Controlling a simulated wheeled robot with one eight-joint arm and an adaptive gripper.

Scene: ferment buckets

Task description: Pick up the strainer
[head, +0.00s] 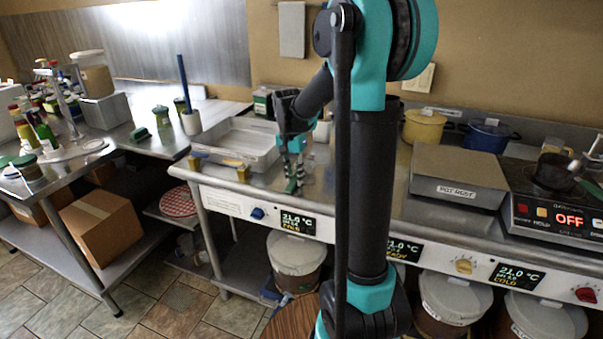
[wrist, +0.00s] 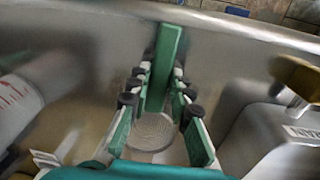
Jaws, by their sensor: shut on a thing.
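The strainer shows in the wrist view as a green handle (wrist: 165,60) with a round grey ringed disc (wrist: 152,132) that appears to be its mesh. My gripper (wrist: 160,90) has its teal fingers closed on both sides of the green handle. In the head view my gripper (head: 293,176) points down just above the steel counter, near its front edge. A bit of the green handle (head: 291,187) shows below the fingertips there; the mesh cannot be made out. I cannot tell whether the strainer touches the counter.
A steel pan (head: 215,142) stands just left of my gripper. A white cylinder with red marks (wrist: 22,95) is close by in the wrist view. A hot-plate box (head: 458,180) and pots (head: 424,127) stand farther right. Lidded buckets (head: 296,254) stand below the counter.

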